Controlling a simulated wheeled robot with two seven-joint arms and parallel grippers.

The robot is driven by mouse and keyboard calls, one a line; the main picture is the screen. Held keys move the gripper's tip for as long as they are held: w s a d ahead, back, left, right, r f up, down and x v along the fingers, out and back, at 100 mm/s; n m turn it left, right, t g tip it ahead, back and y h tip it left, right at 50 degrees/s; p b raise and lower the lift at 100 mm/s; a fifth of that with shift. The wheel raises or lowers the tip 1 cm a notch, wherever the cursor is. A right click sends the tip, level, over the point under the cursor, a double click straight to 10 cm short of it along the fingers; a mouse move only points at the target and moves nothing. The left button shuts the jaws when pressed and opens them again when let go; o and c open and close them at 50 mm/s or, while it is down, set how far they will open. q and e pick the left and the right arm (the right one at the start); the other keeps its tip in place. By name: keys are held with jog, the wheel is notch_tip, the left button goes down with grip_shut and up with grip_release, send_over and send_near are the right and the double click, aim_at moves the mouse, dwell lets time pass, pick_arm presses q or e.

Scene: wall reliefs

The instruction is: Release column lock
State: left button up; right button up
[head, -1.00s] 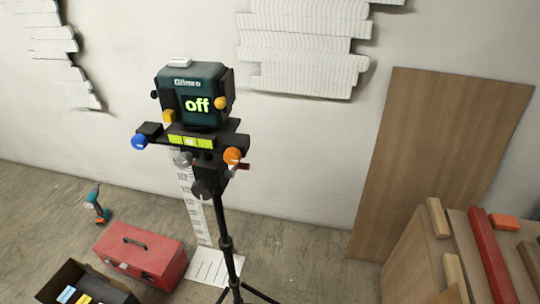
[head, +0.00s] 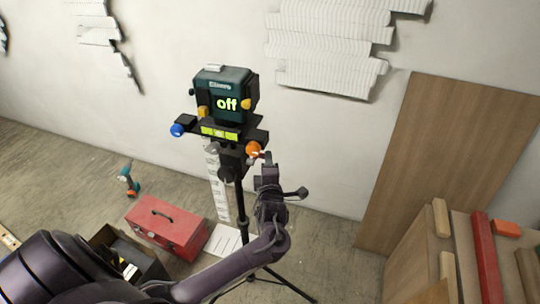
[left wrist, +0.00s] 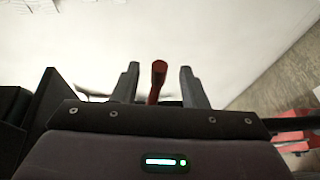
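The tripod column (head: 239,200) carries a dark teal device (head: 222,95) whose screen reads "off". Below the device is a head with a blue knob (head: 177,130) and an orange knob (head: 253,149). A small red lever, taken as the column lock, sits right of the orange knob, mostly hidden there by my left gripper (head: 268,162). In the left wrist view the red lever (left wrist: 158,78) stands between the two fingers of my left gripper (left wrist: 158,85), with gaps on both sides. The gripper is open. My right gripper is out of view.
A red toolbox (head: 165,228), a dark open box (head: 125,255) and a drill (head: 129,180) are on the floor at left. A wooden panel (head: 430,155) leans on the wall at right, near a bench with wood pieces (head: 487,255). White reliefs (head: 330,45) hang on the wall.

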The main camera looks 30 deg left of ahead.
pick_arm(q)
jog(key=shift+x, duration=1.8)
